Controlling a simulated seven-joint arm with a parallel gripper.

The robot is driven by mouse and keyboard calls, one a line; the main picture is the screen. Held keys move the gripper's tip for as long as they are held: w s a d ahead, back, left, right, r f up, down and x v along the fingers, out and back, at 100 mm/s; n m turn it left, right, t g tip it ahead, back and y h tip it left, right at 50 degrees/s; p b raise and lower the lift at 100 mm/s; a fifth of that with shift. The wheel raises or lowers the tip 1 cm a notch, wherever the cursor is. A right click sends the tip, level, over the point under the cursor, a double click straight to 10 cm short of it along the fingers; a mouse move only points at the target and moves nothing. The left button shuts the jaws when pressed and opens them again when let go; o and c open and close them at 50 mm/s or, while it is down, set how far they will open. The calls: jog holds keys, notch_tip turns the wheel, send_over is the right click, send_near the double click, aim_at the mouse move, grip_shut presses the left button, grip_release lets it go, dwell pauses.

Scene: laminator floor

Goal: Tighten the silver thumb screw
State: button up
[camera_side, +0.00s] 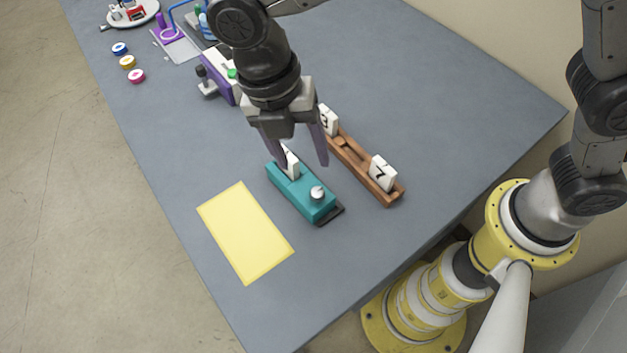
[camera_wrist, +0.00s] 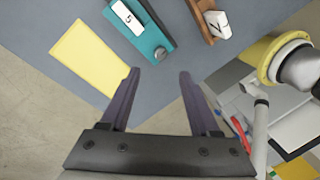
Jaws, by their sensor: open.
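The silver thumb screw (camera_side: 317,192) stands on the near right end of a teal block (camera_side: 287,193). In the wrist view the screw (camera_wrist: 160,53) shows just beyond my fingertips, on the end of the teal block (camera_wrist: 150,38). A white tile (camera_side: 292,164) stands in the block, partly behind a finger in the side view; in the wrist view the tile (camera_wrist: 127,17) shows a 5. My gripper (camera_side: 304,165) is open and empty, its purple fingers apart. It hangs over the block's tile end, and the screw is not between the fingers.
A brown wooden rack (camera_side: 352,160) with white numbered tiles (camera_side: 382,173) lies right of the block. A yellow sheet (camera_side: 245,232) lies to the left. A purple device (camera_side: 220,78), small coloured rolls (camera_side: 128,62) and a white plate (camera_side: 133,12) are farther back. The table's right side is clear.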

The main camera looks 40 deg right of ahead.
aim_at(316, 191)
jog(key=x, duration=0.9)
grip_shut()
